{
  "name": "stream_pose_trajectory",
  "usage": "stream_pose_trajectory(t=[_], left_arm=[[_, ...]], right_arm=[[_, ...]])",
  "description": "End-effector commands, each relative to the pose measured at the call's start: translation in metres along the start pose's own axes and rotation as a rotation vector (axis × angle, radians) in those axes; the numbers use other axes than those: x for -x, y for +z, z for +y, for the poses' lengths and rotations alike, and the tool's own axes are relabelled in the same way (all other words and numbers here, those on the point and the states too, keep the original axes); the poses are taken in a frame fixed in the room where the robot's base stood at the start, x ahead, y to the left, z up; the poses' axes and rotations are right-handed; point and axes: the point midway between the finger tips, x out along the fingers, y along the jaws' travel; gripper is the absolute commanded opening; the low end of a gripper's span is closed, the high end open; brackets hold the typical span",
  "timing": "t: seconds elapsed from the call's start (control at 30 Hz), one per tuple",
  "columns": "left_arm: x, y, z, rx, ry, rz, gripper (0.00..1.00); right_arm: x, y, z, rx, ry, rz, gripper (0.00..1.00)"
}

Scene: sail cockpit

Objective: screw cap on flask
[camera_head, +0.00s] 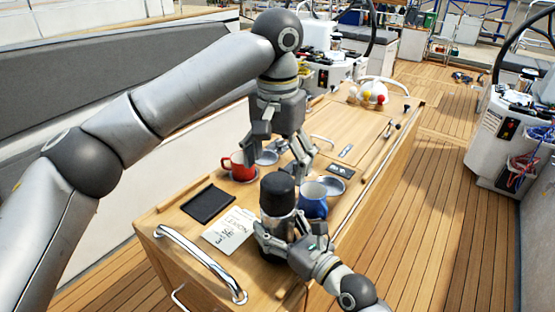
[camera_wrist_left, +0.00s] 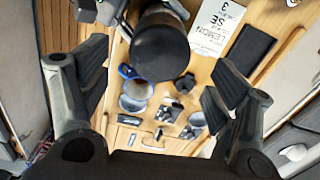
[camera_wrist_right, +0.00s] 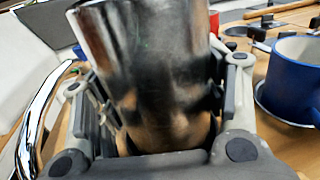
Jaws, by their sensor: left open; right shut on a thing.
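The metal flask (camera_head: 277,226) stands upright near the front of the wooden table. My right gripper (camera_head: 287,240) is shut around its body; the right wrist view shows the shiny flask (camera_wrist_right: 155,75) between the fingers, its top out of frame. The black cap (camera_head: 277,193) sits on top of the flask; I cannot tell how tightly. My left gripper (camera_head: 277,155) is open and empty above and slightly behind the cap, fingers pointing down. In the left wrist view the cap (camera_wrist_left: 160,48) shows between the spread fingers, nearer the top of the picture.
A blue mug (camera_head: 313,203) stands close right of the flask. A red mug (camera_head: 240,166) is behind left, with saucers nearby. A black tray (camera_head: 208,204) and a written note (camera_head: 230,229) lie left of the flask. A metal rail (camera_head: 195,258) edges the table front.

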Motion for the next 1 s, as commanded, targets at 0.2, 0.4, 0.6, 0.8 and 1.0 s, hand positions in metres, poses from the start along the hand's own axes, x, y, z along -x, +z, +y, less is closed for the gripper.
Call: stream_pose_trajectory(t=[0.2,0.4,0.6,0.8,1.0], left_arm=[[0.002,0.000,0.000,0.209,-0.001,0.001,0.82],[0.002,0.000,0.000,0.270,0.000,0.001,0.82],[0.002,0.000,0.000,0.271,0.000,0.001,0.82],[-0.003,0.000,0.000,0.270,0.000,0.000,0.82],[-0.030,0.000,-0.001,0.268,-0.001,-0.003,0.82]], right_arm=[[0.000,0.000,0.000,0.001,-0.001,-0.001,0.00],[0.000,0.000,0.000,0.001,-0.001,-0.001,0.00],[0.000,0.000,0.000,0.001,-0.001,-0.001,0.00],[0.000,0.000,0.000,0.001,-0.001,-0.001,0.00],[0.000,0.000,0.000,0.001,-0.001,-0.001,0.00]])
